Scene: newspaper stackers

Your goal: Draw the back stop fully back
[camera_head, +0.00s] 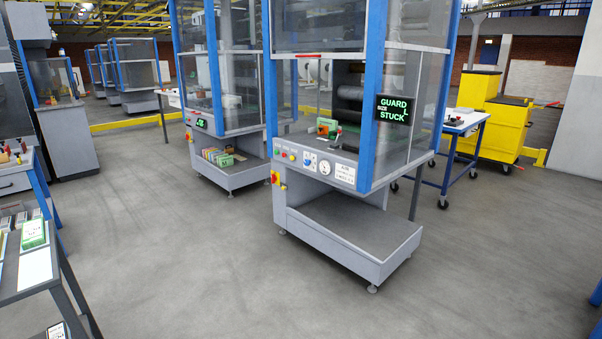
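The nearest newspaper stacker (352,240) stands right of centre, with blue corner posts, clear guard panels and a low grey tray at its foot. Its black display (393,110) reads "GUARD", "STUCK" and a smaller line that seems to say "SIZE L". Through its panels I see a dark roller (349,92) and a small green and red item (327,127) above the control panel. I cannot pick out the back stop for certain; panels and posts partly cover the inside. My gripper is not in view.
A second stacker (232,174) stands behind to the left, with several boxes in its tray. A blue-legged table (467,121) and yellow cabinets (494,132) stand at right. A grey bench (15,284) is at near left. The floor (220,275) in front is clear.

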